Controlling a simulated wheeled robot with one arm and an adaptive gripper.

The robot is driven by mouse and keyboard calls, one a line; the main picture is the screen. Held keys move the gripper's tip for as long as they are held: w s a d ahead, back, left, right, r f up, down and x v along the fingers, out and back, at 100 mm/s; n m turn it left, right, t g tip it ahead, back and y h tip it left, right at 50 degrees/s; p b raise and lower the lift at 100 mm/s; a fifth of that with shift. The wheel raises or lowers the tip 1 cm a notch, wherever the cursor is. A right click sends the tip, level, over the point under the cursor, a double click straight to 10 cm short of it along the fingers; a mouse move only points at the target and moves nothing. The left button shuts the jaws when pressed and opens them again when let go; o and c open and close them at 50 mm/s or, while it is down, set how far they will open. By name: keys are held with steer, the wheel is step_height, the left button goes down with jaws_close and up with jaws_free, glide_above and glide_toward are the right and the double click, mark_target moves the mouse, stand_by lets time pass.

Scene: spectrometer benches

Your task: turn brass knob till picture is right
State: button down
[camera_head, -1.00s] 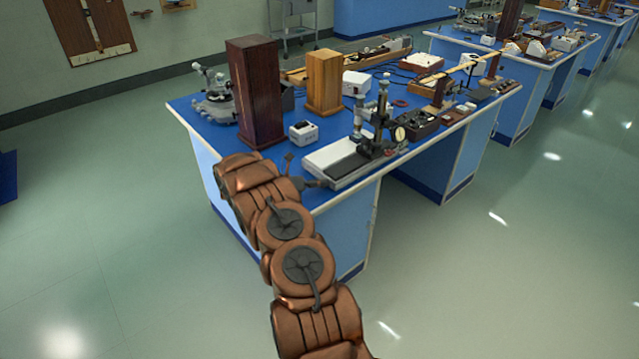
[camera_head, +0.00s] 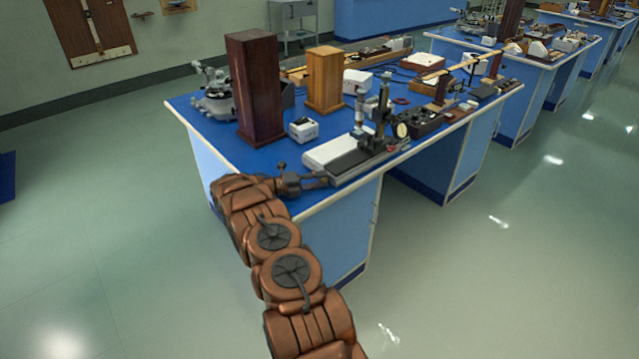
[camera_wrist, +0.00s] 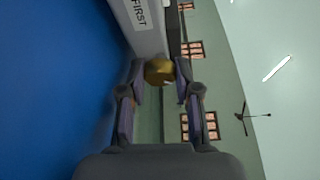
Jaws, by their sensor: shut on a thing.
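In the head view my gripper (camera_head: 318,180) is at the near end of the bench instrument (camera_head: 335,150), which has a white and black base, a dark upright column and a round dial. The knob is too small and covered to make out there. No picture or screen that it sets is readable in either view.
The blue bench top (camera_head: 225,145) carries a dark wooden box (camera_head: 257,90), a lighter wooden box (camera_head: 325,80) and a small white device (camera_head: 303,129) behind my arm. Other instruments crowd the right side. Open floor (camera_head: 100,250) lies left and in front.

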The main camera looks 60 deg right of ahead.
stand_by(0.4)
steer(key=c, duration=1.1)
jaws_free()
steer(key=shift+w+a, duration=0.1)
steer(key=v, duration=1)
steer(key=shift+w+f, duration=0.1)
steer(key=shift+f, duration=0.05)
steer(key=shift+v, duration=0.85)
